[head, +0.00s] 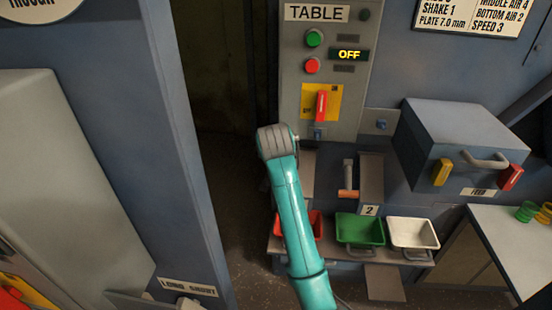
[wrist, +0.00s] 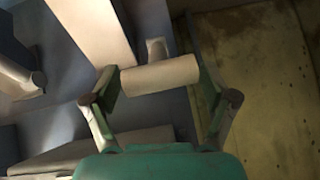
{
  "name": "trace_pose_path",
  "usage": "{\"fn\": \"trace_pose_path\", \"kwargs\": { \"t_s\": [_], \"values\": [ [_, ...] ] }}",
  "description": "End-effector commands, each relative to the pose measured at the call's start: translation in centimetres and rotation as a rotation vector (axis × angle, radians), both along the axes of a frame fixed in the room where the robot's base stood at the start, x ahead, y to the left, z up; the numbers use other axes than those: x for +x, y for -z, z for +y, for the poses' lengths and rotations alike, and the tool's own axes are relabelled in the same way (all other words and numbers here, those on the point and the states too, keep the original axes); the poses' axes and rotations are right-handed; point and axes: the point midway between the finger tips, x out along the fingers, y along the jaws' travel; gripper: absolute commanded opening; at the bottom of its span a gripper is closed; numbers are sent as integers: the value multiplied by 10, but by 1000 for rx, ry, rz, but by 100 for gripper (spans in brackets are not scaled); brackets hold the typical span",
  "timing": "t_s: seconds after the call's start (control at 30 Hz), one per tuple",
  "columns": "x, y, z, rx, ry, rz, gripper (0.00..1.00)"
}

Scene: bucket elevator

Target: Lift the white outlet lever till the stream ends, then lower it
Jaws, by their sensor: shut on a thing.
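In the wrist view a pale off-white cylindrical grip, the white lever (wrist: 165,74), lies crosswise between the fingers of my gripper (wrist: 157,80). A finger is at each end of it, and the gripper is shut on it. A short pale stem (wrist: 156,48) shows just behind the grip. In the head view my teal arm (head: 296,225) stands in front, and the gripper and white lever are hidden. I cannot see any stream in either view.
A red bin (head: 316,222), a green bin (head: 360,229) and a white bin (head: 412,233) stand in a row on a shelf. An orange-handled lever (head: 348,193) is above the green bin. The control panel (head: 292,72) display reads OFF. A dark gap (head: 225,170) lies left of my arm.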

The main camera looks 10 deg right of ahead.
Motion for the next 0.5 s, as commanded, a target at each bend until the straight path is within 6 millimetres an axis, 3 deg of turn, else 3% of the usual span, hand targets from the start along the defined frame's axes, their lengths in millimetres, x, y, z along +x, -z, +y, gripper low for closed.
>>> {"fn": "trace_pose_path", "kwargs": {
  "t_s": [0.13, 0.17, 0.2, 0.5],
  "values": [
    [1, -2, 1, 0, -3, -5, 22],
    [1, -2, 1, 0, -3, -5, 92],
    [1, -2, 1, 0, -3, -5, 100],
    [0, 0, 1, 1, -1, -2, 100]
  ]
}}
